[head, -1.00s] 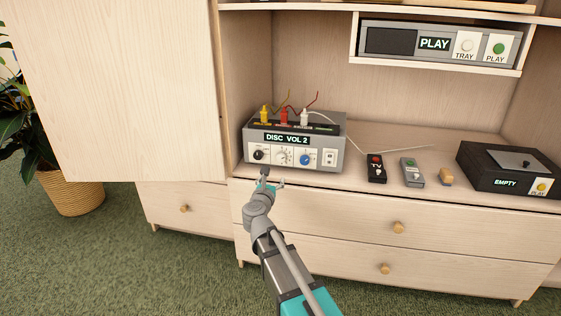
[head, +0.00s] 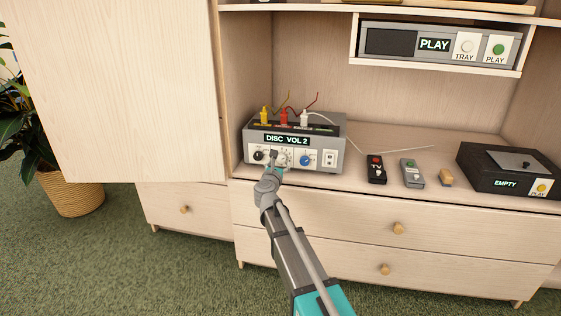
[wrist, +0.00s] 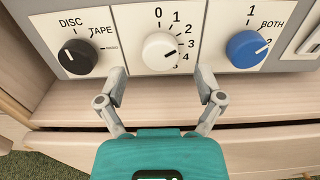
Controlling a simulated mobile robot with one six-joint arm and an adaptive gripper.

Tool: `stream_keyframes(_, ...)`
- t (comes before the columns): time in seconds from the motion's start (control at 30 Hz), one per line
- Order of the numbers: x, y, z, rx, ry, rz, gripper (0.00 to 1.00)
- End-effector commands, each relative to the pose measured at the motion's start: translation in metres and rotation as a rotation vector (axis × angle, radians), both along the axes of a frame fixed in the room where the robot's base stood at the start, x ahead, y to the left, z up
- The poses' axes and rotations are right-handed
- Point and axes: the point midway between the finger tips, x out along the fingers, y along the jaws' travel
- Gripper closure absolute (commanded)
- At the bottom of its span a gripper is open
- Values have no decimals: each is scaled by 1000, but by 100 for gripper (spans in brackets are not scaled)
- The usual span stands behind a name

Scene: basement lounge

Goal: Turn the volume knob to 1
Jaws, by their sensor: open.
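The grey amplifier (head: 325,160) stands on the cabinet shelf, and its display (head: 287,139) reads "DISC VOL 2". In the wrist view the white volume knob (wrist: 160,50) is in the middle of the front panel, with a scale from 0 at the top clockwise down its right side. A dark mark shows on the knob's right side. My gripper (wrist: 161,80) is open and empty, its fingers apart just below the knob, one to each side. In the head view my gripper (head: 277,162) partly hides the knob.
A black source knob (wrist: 78,57) is left of the volume knob and a blue knob (wrist: 246,49) right. Cables rise from the amplifier's top. A cabinet door (head: 120,90) stands open at left.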

Motion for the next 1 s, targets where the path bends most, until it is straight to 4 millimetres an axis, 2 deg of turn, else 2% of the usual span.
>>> stream_keyframes(0.03, 10, -2, 0, 0, 0, -2, 14)
stream_keyframes(0.23, 25, -6, 0, 0, 0, -1, 14)
stream_keyframes(0.67, 30, -8, 0, 0, 0, 0, 14)
stream_keyframes(0.77, 30, -8, 0, 0, 0, 0, 29)
stream_keyframes(1.0, 30, -7, 0, 0, 0, 0, 73)
